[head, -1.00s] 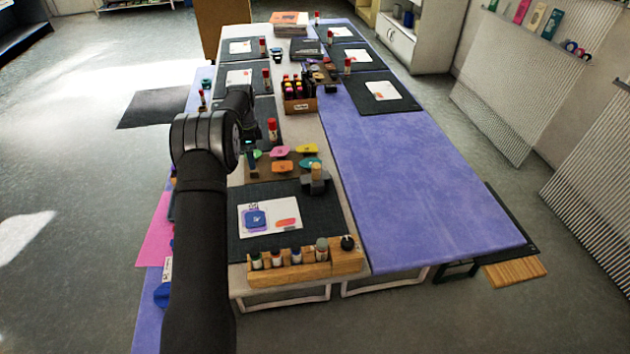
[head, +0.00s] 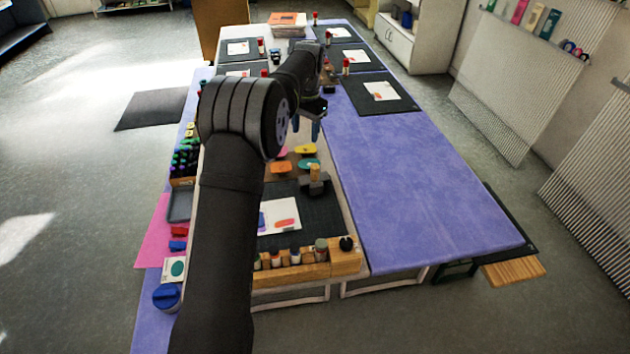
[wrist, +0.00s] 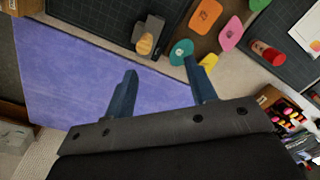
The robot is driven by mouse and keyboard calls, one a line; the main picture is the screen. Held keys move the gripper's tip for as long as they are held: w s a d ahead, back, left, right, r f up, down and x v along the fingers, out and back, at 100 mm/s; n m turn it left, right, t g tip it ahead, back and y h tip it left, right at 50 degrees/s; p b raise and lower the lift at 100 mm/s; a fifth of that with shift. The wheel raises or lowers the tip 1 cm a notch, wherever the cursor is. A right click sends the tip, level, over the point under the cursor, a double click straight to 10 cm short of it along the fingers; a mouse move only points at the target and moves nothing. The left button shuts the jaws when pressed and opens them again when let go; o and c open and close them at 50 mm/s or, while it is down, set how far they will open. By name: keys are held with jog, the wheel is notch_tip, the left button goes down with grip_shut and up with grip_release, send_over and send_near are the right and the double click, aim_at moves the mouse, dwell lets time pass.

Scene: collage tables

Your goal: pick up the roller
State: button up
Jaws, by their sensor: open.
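A dark block with a tan rounded piece, which looks like the roller (head: 315,173), sits at the right edge of the near table, beside the near black mat. It also shows at the upper middle of the wrist view (wrist: 145,43). My gripper (head: 307,126) is open with blue fingers, above the tables and farther back than the roller. In the wrist view the fingers (wrist: 160,68) are apart with nothing between them. The roller lies beyond the fingertips, a little left of the middle of the gap. My arm hides part of the table in the head view.
Several coloured shapes, including a teal one (head: 308,164) and an orange one (head: 281,167), lie on a brown board close to the roller. A wooden rack (head: 345,262) of bottles stands at the front. The purple table (head: 420,190) on the right is clear.

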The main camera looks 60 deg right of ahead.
jog(key=s+r+n, duration=0.1)
jog(key=s+r, duration=0.1)
jog(key=s, duration=0.1)
send_near(315, 166)
jog(key=shift+n, duration=0.3)
jog(key=f, duration=0.6)
jog(key=shift+w+a+f, duration=0.2)
jog(key=shift+w+a, duration=0.05)
jog(key=shift+w, duration=0.05)
jog(key=shift+d+f, duration=0.2)
jog(key=shift+f, duration=2.55)
jog(key=c, duration=1.1)
